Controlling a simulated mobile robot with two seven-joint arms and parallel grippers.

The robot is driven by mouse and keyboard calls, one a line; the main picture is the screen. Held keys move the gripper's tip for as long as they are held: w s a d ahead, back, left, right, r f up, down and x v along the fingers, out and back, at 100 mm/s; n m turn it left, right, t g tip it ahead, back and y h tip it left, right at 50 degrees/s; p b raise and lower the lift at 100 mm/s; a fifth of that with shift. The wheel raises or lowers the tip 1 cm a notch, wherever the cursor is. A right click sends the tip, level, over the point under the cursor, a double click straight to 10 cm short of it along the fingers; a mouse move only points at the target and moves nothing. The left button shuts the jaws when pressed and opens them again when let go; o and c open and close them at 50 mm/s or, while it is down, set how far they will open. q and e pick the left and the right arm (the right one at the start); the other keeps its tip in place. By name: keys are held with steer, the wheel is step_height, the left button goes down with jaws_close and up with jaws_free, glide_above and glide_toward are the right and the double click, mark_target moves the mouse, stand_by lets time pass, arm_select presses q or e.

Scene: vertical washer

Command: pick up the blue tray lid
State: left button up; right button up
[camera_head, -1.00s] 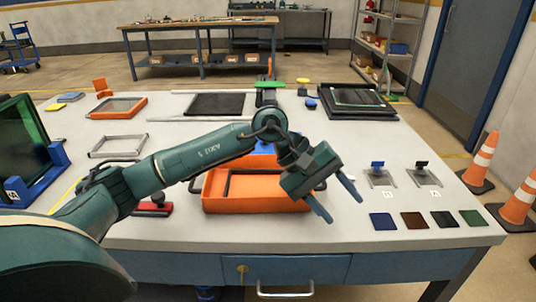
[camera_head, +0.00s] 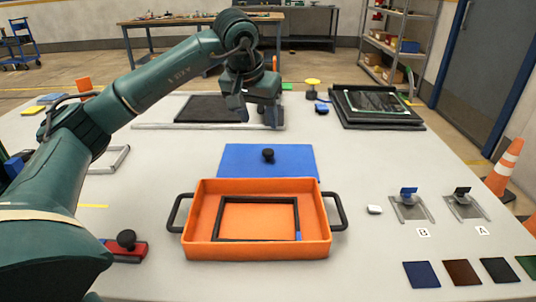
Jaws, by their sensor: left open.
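The blue tray lid (camera_head: 240,161) lies flat on the table behind the orange tray (camera_head: 192,246), with a black round knob (camera_head: 268,155) on top. The tray's front part is clear of the lid, and a black frame (camera_head: 217,222) lies inside it. My left gripper (camera_head: 258,116) is open and empty, pointing down above the table behind the lid. It is apart from the lid and its knob. My right gripper does not show.
A dark panel (camera_head: 200,108) lies behind my left gripper. A black framed board (camera_head: 375,107) is at the back right. Two small stands (camera_head: 410,208) and several colour swatches (camera_head: 421,275) are at the right. A red block with a black knob (camera_head: 127,251) is front left.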

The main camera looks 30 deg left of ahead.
arm_select(q)
glide_above(267, 151)
steer(key=s, duration=0.2)
steer(key=f, duration=0.7)
steer(key=shift+s+d+b, duration=0.2)
steer(key=shift+d+b, duration=0.15)
steer(key=shift+b, duration=0.05)
steer(key=shift+x, duration=2.75)
steer(key=shift+a, duration=0.1)
steer(key=shift+c, duration=0.2)
steer(key=shift+r, duration=0.1)
steer(key=c, duration=1)
